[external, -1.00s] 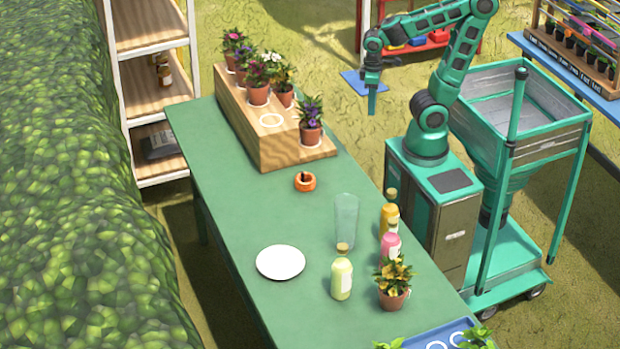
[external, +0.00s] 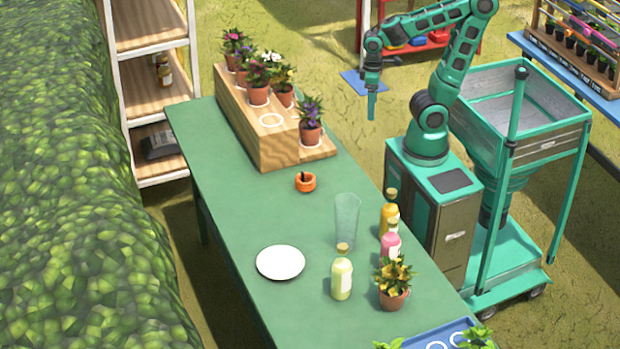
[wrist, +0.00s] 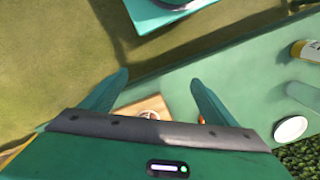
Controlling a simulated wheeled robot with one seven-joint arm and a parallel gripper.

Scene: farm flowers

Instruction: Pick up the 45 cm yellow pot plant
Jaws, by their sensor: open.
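The yellow-flowered plant (external: 393,285) stands upright in a terracotta pot near the front right edge of the green table, beside a blue tray. I cannot make it out in the wrist view. My gripper (external: 371,108) hangs pointing down off the table's right side, well behind and apart from the plant. In the wrist view my gripper (wrist: 159,80) shows two spread green fingers with nothing between them.
A green bottle (external: 342,279), pink bottle (external: 390,249), orange bottle (external: 389,219) and clear glass (external: 346,222) stand close to the plant. A white plate (external: 281,262), orange dish (external: 305,182) and wooden stepped stand (external: 262,146) with potted flowers occupy the table. A blue tray (external: 420,338) is in front.

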